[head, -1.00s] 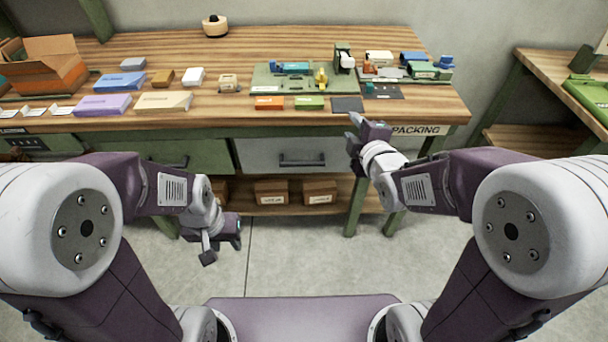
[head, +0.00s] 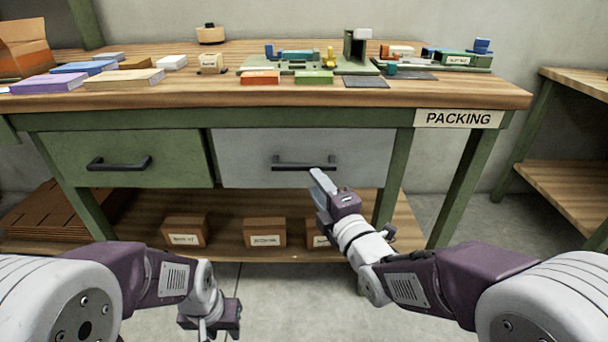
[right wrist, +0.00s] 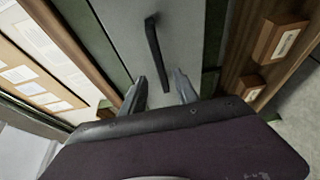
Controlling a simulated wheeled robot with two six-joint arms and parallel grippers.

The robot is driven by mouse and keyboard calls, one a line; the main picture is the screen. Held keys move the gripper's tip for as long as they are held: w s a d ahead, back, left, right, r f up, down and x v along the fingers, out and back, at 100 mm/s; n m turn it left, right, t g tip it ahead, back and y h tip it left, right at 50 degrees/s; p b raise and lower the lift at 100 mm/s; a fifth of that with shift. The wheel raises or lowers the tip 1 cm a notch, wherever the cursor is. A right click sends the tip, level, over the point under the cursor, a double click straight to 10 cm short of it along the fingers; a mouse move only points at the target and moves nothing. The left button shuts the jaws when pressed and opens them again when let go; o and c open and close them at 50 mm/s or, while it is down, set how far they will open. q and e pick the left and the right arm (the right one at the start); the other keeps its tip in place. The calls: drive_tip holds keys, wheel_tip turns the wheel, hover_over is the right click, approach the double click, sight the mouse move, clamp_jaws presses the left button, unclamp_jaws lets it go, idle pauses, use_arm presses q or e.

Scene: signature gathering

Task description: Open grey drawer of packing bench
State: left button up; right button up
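The grey drawer (head: 240,160) is closed in the packing bench (head: 470,98), right of a green drawer. My right gripper (head: 320,178) is just in front of and below the handle's right part in the head view.
The green drawer (head: 130,145) with its own handle is shut beside it. Several cardboard boxes (head: 265,233) stand on the lower shelf. The bench top carries books, boxes and small parts. Another bench (head: 570,90) stands at the right.

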sight(305, 169)
drive_tip(key=b+x, duration=0.2)
drive_tip(key=x, duration=0.5)
drive_tip(key=shift+w+a+f, duration=0.1)
drive_tip(key=shift+w+a, duration=0.05)
drive_tip(key=shift+w, duration=0.25)
drive_tip(key=shift+w+a, duration=0.1)
drive_tip(key=shift+w, duration=0.15)
drive_tip(key=shift+c, duration=0.3)
clamp_jaws()
idle(0.4)
